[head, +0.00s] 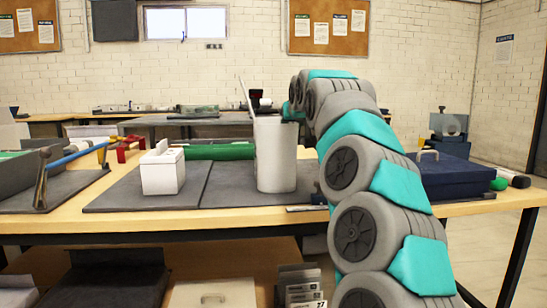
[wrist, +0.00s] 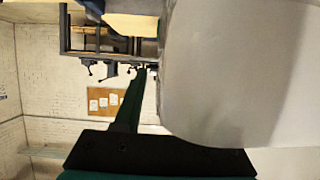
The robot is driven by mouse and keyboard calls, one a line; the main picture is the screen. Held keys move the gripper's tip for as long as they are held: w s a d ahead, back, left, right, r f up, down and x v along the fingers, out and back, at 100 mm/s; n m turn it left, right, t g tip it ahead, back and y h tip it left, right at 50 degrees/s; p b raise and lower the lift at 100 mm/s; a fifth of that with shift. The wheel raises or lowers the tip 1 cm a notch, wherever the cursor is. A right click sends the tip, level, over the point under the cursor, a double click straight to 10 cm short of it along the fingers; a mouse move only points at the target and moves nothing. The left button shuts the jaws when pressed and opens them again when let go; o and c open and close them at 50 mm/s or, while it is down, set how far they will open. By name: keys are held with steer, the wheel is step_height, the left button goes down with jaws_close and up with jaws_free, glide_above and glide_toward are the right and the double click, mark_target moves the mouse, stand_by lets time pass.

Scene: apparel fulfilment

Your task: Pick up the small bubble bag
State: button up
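I cannot make out a small bubble bag for certain in either view. In the head view my arm reaches over the table and its far end (head: 292,110) is behind the upper right of a tall pale grey bin (head: 275,155); the fingertips are hidden there. A thin light strip (head: 246,97) sticks up from the bin's top left. In the wrist view one dark finger of my gripper (wrist: 130,105) shows, and a large pale rounded surface (wrist: 240,80) fills the right side, very close. The second finger is not visible, so I cannot tell the opening.
A white lidded box (head: 162,171) stands left of the bin on dark mats (head: 120,197). A green roll (head: 220,151) lies behind. A dark blue case (head: 455,173) sits right of my arm. A wood-edged table (head: 150,223) carries these.

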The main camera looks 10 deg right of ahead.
steer(key=shift+c, duration=0.3)
jaws_close()
stand_by(1.0)
